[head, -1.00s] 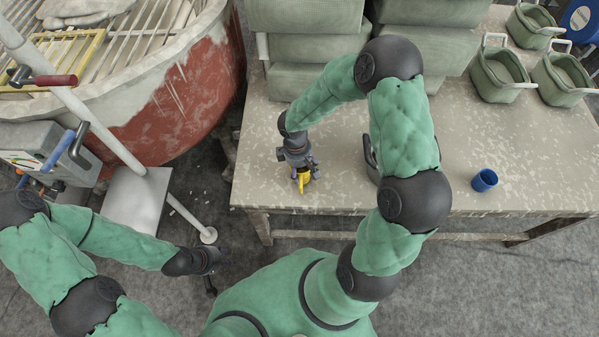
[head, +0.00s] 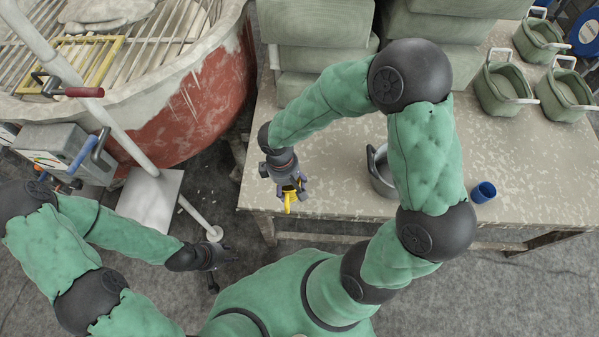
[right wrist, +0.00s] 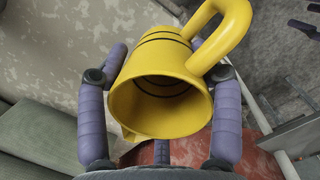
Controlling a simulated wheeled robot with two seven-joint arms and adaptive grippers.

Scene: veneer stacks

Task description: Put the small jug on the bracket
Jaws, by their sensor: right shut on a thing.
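The small jug is yellow with dark bands and shows in the right wrist view (right wrist: 165,95), its mouth toward the camera and its handle at upper right. My right gripper (head: 288,190) is shut on it, with a finger on either side of the body. In the head view the jug (head: 290,201) is small and partly hidden, near the table's front left edge. A pale flat plate (head: 150,200) by a white pole, left of the table, may be the bracket. My left gripper (head: 222,257) is low beside the pole's foot, holding nothing visible; its opening is unclear.
The worn table (head: 330,190) bears a grey metal pot (head: 381,178), a blue cup (head: 483,192), green handled tubs (head: 503,90) and stacked green blocks. A red and white round vat (head: 200,100) and a grey control box (head: 60,150) stand left. A floor gap separates vat and table.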

